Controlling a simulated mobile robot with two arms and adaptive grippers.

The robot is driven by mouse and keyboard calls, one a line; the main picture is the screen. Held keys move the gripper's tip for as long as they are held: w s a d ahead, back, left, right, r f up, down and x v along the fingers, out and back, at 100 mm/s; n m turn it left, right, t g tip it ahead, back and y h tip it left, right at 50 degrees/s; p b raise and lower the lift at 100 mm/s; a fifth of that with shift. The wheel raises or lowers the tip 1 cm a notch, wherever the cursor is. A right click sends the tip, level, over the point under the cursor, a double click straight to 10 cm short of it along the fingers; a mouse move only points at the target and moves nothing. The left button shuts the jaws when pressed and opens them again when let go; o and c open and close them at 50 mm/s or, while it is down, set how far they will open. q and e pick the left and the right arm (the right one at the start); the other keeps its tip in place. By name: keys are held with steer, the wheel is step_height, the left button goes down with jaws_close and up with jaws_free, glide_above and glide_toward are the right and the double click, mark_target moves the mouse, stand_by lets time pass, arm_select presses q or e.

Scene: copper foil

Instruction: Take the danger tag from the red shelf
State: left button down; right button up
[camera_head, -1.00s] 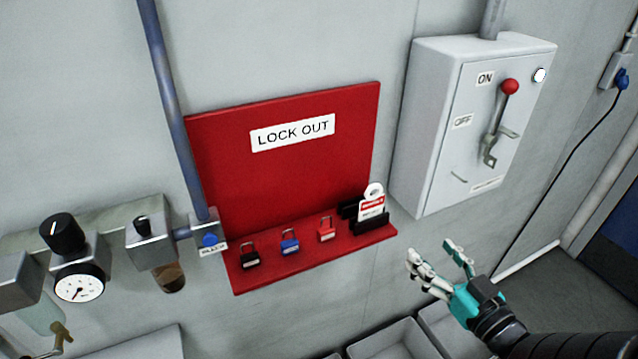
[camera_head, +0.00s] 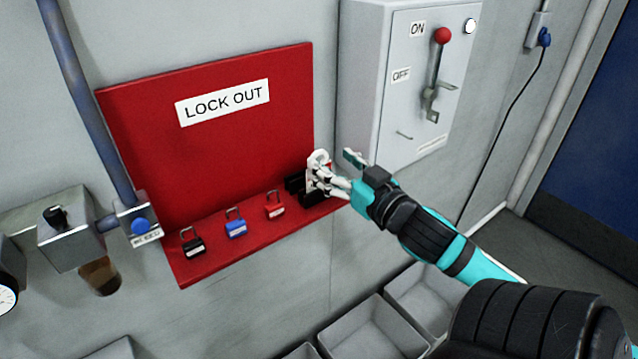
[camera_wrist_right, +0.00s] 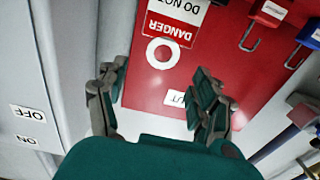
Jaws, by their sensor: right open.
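The red shelf (camera_head: 262,230) is the ledge of the red LOCK OUT board. The danger tag (camera_wrist_right: 172,28), white with a red DANGER band and a ring hole, lies ahead of the right gripper in the right wrist view. In the head view the tag is largely covered by my right gripper (camera_head: 336,170), which is at the right end of the shelf. The gripper is open; in the right wrist view its fingers (camera_wrist_right: 158,88) are spread either side of the tag's line, with the tag beyond the fingertips. Contact cannot be told. My left gripper is out of view.
A black padlock (camera_head: 193,246), a blue padlock (camera_head: 236,228) and a red padlock (camera_head: 275,209) stand on the shelf left of the gripper. A grey switch box (camera_head: 360,80) with a red-knobbed lever (camera_head: 437,75) is on the wall close right. Grey bins (camera_head: 360,330) are below.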

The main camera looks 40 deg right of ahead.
mark_target(320, 153)
steer(key=shift+w+r, duration=0.2)
steer(key=shift+w, duration=0.25)
steer(key=w, duration=0.1)
steer(key=w+p, duration=0.1)
steer(key=w, duration=0.1)
steer(key=shift+w+d+p, duration=0.3)
steer(key=shift+p, duration=0.1)
steer(key=shift+w+f, duration=0.2)
steer(key=shift+w, duration=0.25)
steer(key=shift+s, duration=0.1)
steer(key=shift+c, duration=1.1)
steer(key=c, duration=0.9)
